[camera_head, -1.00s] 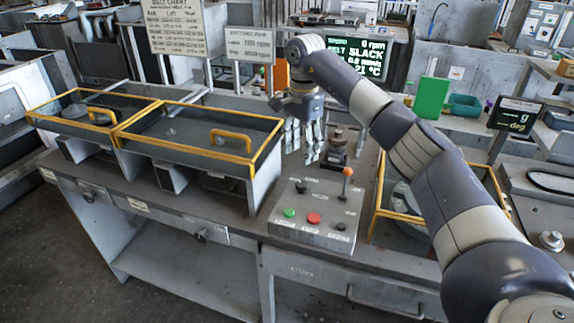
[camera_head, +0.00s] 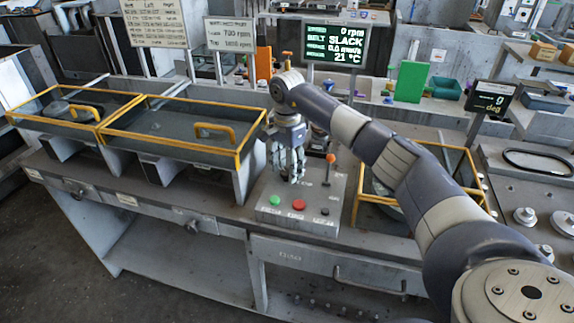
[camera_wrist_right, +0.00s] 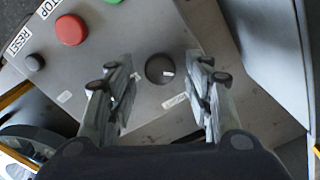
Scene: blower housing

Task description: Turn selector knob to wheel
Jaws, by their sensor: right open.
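The selector knob (camera_wrist_right: 158,69) is round and black with a small white mark on its right side in the right wrist view. My right gripper (camera_head: 288,178) points down over the back left part of the box. In the right wrist view the right gripper (camera_wrist_right: 162,88) is open, with one finger on each side of the knob and a gap to it on both sides. Small white labels lie near the knob, too small to read. My left gripper is out of view.
The box also bears a green button (camera_head: 275,200), a red button (camera_head: 299,205), a black button (camera_head: 325,212) and an orange-tipped lever (camera_head: 331,159). Yellow-framed guards (camera_head: 170,146) stand to the left. A screen (camera_head: 334,45) behind reads 0 rpm and belt slack.

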